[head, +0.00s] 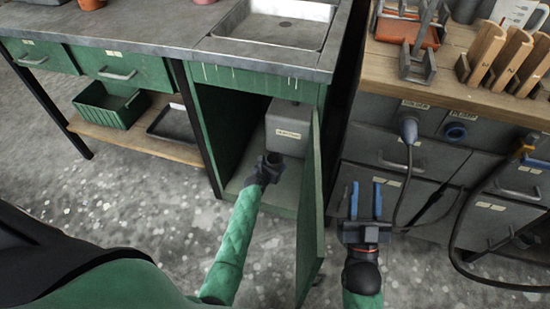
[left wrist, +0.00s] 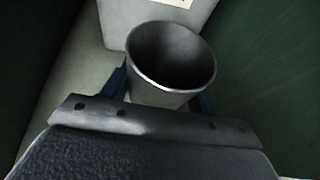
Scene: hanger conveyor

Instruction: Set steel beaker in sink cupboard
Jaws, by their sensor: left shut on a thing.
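The steel beaker (left wrist: 172,92) is upright between the fingers of my left gripper (left wrist: 160,92), which is shut on it. In the head view the dark beaker (head: 272,158) and my left gripper (head: 268,170) are inside the open sink cupboard (head: 232,182), near its front. I cannot tell whether the beaker's base touches the cupboard floor. My right gripper (head: 365,202) is open and empty, with blue fingers pointing away, outside the cupboard to the right of its door.
The green cupboard door (head: 311,215) stands open at the right of the opening. A grey labelled box (head: 290,128) stands at the back of the cupboard, just behind the beaker. The sink (head: 276,25) is above. Grey drawers (head: 385,160) and hanging cables are at the right.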

